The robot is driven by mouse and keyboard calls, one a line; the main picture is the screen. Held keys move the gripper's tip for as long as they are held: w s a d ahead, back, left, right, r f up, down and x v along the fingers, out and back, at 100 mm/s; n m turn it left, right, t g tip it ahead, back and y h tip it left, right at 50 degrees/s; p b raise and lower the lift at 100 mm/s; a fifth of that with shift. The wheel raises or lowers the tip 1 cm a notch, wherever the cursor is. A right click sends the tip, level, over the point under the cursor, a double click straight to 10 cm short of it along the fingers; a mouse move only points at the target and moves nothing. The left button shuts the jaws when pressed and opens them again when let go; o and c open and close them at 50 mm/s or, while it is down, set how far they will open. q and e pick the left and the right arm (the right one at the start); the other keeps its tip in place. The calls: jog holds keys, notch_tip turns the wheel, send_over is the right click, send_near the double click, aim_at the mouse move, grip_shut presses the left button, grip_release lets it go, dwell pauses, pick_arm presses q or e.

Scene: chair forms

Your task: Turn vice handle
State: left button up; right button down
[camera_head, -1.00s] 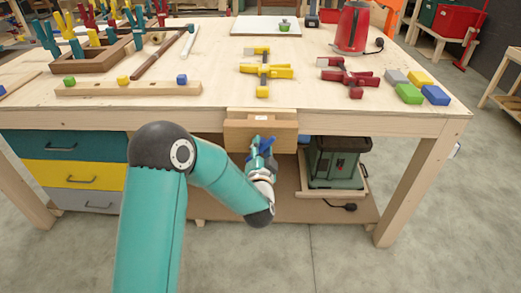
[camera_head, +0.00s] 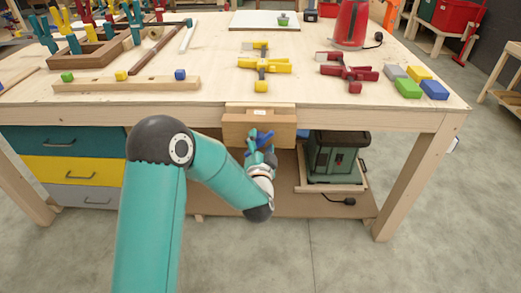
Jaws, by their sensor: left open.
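The wooden vice (camera_head: 240,129) is fixed to the front edge of the workbench. Its handle does not show clearly; my left gripper and wrist cover the area in front of the vice's lower part. My left gripper (camera_head: 257,138) is in front of the vice face, its blue fingers pointing up. The fingers are open. I cannot tell whether they touch the vice or its handle. My right gripper is not in view.
A green machine (camera_head: 335,157) stands on the lower shelf right of my gripper. Drawers (camera_head: 70,170) are at left.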

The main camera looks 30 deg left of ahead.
pick_arm(q)
jog(key=v, duration=1.2)
jog(key=shift+a, duration=0.1)
